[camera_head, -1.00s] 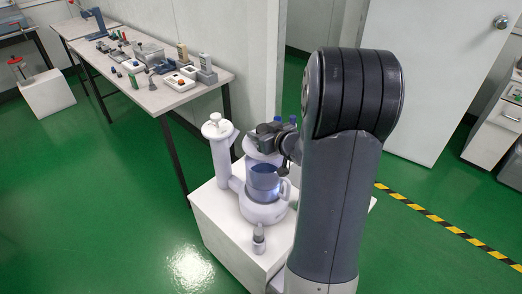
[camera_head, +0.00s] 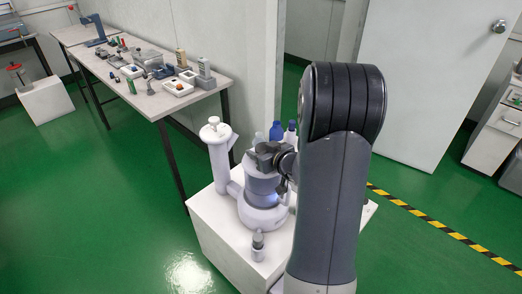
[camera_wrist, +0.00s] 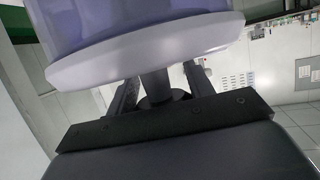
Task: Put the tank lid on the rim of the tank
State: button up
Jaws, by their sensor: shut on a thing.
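The tank (camera_head: 262,189) is a lavender, see-through vessel with a pale round base (camera_head: 264,218) on the white stand. My gripper (camera_head: 268,156) is directly above it, shut on the tank lid. In the wrist view the lid (camera_wrist: 145,58) is a pale disc, with its dark stem (camera_wrist: 154,84) between my fingers (camera_wrist: 160,92). Lavender tank wall (camera_wrist: 110,18) shows beyond the disc. The lid covers the tank's opening from above. I cannot tell whether it touches the rim all round, as my gripper and arm hide part of it.
A white column with a knob (camera_head: 215,150) stands left of the tank. A small grey-topped bottle (camera_head: 258,246) stands in front. Blue-capped bottles (camera_head: 276,131) stand behind. The white stand (camera_head: 216,222) has some free room at its front left. A bench (camera_head: 190,95) with testers is farther back.

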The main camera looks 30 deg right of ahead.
jog(key=shift+f, duration=0.25)
jog(key=o, duration=1)
jog(key=shift+r, duration=0.1)
jog(key=shift+r, duration=0.25)
jog(key=p+v, duration=0.2)
jog(key=v, duration=1)
jog(key=shift+r+p, duration=0.25)
jog(key=shift+p, duration=0.1)
